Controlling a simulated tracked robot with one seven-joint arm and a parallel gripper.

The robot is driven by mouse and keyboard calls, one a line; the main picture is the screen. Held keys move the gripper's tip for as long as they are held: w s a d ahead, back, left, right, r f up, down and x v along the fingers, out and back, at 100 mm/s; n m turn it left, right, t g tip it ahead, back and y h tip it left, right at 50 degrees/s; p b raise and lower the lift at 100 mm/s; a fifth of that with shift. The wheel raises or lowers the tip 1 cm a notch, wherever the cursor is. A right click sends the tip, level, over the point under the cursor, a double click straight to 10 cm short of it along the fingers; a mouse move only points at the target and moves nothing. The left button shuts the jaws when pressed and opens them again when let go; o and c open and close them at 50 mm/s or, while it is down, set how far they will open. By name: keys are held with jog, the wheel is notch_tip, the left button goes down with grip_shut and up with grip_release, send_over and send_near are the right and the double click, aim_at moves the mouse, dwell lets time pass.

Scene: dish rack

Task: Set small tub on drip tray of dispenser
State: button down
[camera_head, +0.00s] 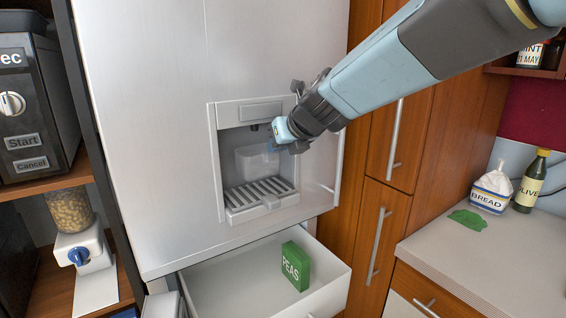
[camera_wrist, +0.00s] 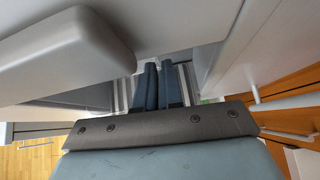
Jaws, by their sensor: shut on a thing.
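The small tub (camera_head: 255,160) looks like a pale translucent box inside the dispenser recess, above the slatted drip tray (camera_head: 262,205). My gripper (camera_head: 274,147) reaches into the recess from the right, with its fingers at the tub's right side. The fingers are shut on the tub. The tub's lower edge looks slightly above the tray's slats; I cannot tell the exact gap. In the wrist view the two blue fingers (camera_wrist: 159,85) are close together, with slats partly seen behind them. The grip point itself is mostly hidden there.
The dispenser frame (camera_head: 213,150) encloses the recess on the sides and top. Below it an open drawer (camera_head: 225,285) holds a green peas box (camera_head: 295,266). A shelf with appliances stands at left. A counter (camera_head: 480,255) with bread (camera_head: 490,193) and a bottle (camera_head: 530,180) is at right.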

jog(key=shift+w+a+f, duration=0.2)
jog(key=shift+w+f, duration=0.1)
jog(key=shift+f, duration=0.15)
jog(key=shift+w+a+f, duration=0.15)
jog(key=shift+w+f, duration=0.15)
jog(key=shift+f, duration=1.65)
jog(key=c, duration=1.3)
grip_release()
jog(key=shift+f, duration=0.1)
